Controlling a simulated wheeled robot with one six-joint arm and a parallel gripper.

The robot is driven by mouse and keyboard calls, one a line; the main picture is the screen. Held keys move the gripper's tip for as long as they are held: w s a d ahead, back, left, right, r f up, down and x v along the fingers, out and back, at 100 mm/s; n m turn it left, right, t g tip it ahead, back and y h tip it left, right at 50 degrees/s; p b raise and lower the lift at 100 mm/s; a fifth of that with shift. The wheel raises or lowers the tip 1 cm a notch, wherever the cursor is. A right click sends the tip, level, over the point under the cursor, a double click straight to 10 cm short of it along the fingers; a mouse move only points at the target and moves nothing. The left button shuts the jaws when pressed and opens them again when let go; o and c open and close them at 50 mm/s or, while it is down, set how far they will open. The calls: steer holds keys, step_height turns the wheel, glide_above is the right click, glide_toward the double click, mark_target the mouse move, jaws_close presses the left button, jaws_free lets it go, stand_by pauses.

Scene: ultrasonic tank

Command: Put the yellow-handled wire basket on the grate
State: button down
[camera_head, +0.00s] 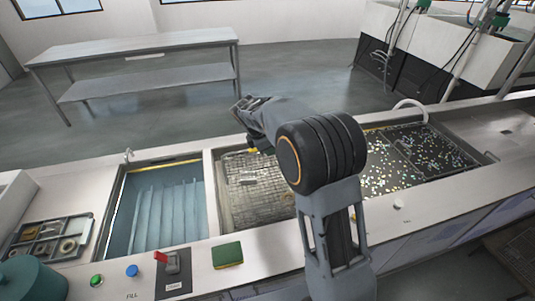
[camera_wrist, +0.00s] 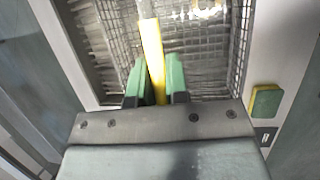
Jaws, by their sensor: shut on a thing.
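My gripper (camera_head: 256,146) is over the middle bay of the counter, with my arm link covering part of the view. In the wrist view my gripper (camera_wrist: 156,80) has its two green fingers shut on the yellow handle (camera_wrist: 151,45) of the wire basket. The wire basket's mesh (camera_wrist: 110,38) spreads below and around the fingers. In the head view the wire basket (camera_head: 256,190) shows as grey mesh in the middle bay. I cannot tell whether it hangs or rests there. The grate cannot be told apart from the mesh.
A blue-water basin (camera_head: 160,215) lies left of the middle bay. A dark basin (camera_head: 410,155) with scattered bright bits lies to the right. A green-yellow sponge (camera_head: 227,255), a red-handled switch (camera_head: 170,262) and a parts tray (camera_head: 45,240) are on the counter. A steel table (camera_head: 140,48) stands behind.

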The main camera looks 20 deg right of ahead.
steer(key=shift+w+f+p, duration=0.15)
steer(key=shift+w+f, duration=0.2)
steer(key=shift+f, duration=0.55)
steer(key=shift+w+f+p, duration=0.15)
steer(key=shift+w+f, duration=0.15)
steer(key=shift+f, duration=0.55)
steer(key=shift+w+f+p, duration=0.15)
steer(key=shift+w+f, duration=0.2)
steer(key=shift+f, duration=0.55)
steer(key=c, duration=1.1)
jaws_free()
